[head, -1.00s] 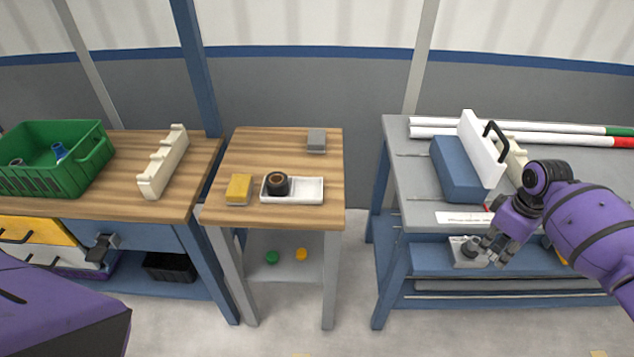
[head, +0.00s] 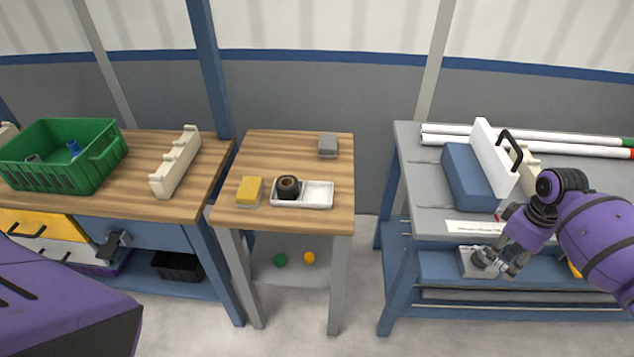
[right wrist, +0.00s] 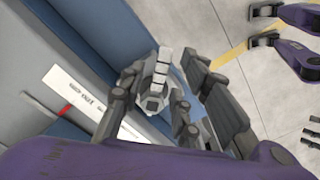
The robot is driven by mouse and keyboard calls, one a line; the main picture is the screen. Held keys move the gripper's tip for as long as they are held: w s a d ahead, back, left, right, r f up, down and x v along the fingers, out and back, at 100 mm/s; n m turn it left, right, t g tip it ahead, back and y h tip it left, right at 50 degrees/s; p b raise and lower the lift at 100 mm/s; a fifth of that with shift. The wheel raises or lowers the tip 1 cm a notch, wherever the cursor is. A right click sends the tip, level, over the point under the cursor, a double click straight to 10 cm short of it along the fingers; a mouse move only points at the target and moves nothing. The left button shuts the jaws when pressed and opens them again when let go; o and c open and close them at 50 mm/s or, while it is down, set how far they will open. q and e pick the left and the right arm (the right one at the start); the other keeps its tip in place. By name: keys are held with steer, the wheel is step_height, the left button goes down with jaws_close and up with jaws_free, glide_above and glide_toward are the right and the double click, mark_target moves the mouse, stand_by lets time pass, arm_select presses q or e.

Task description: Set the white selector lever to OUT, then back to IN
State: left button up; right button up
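A pale box (head: 470,264) with a small grey round part on it is on the front of the right bench, below the white label strip (head: 474,228). My right gripper (head: 505,262) is at this box, its fingers beside the round part. In the right wrist view a pale, segmented, lever-like piece (right wrist: 161,68) rises from a grey rounded hub between my spread dark fingers. Contact with it cannot be made out. The lever's setting and the IN and OUT marks are not readable. Finger-like parts at the right edge of the wrist view may be my left gripper.
The right bench (head: 425,185) holds a blue block (head: 467,178) with a white upright plate (head: 492,155), and white pipes behind. A small wooden table (head: 285,220) with a white tray (head: 318,195) stands in the middle. A green crate (head: 105,150) is at left. Floor shows between tables.

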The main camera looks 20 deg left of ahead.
mark_target(502, 263)
step_height(502, 263, up, 12)
stand_by(0.4)
steer(key=shift+f, duration=0.15)
stand_by(0.8)
